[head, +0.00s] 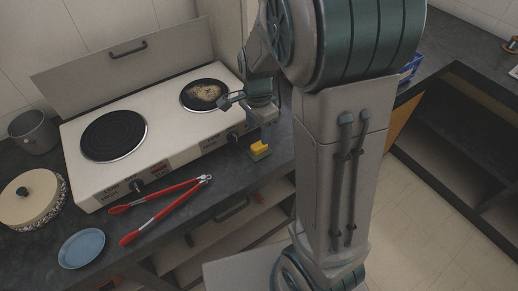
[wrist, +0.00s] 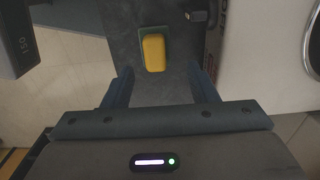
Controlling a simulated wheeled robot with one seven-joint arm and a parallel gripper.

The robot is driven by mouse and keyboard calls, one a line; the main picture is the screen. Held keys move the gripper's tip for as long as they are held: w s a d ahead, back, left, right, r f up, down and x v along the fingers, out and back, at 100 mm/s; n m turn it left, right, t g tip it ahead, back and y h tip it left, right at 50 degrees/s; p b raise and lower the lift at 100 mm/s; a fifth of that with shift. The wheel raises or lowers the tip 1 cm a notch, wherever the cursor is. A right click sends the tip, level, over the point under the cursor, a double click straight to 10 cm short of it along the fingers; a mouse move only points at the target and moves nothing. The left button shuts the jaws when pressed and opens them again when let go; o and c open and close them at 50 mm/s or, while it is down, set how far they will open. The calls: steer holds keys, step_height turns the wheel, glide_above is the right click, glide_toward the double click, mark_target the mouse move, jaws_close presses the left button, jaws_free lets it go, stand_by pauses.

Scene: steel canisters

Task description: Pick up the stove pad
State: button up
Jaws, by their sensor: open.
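A small yellow block on a green layer, sponge-like and probably the stove pad (head: 260,150), lies on the dark counter just in front of the stove's right end. In the wrist view the same pad (wrist: 154,52) lies beyond my fingertips, roughly centred between them. My gripper (head: 247,112) is over the stove's front right corner in the head view, beside and above the pad. It is open and empty. In the wrist view my gripper (wrist: 160,85) has its two fingers apart with bare counter showing between them.
The white two-burner stove (head: 165,117) stands close behind the pad, with a burnt right burner (head: 204,94). Red tongs (head: 160,208), a blue plate (head: 82,248), a lidded pot (head: 32,200) and a grey pot (head: 33,132) are to the left. The counter's front edge is near the pad.

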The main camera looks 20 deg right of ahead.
mark_target(259, 144)
steer(key=f, duration=0.5)
steer(key=shift+s+f, duration=0.35)
steer(key=c, duration=1.1)
steer(key=shift+r, duration=0.1)
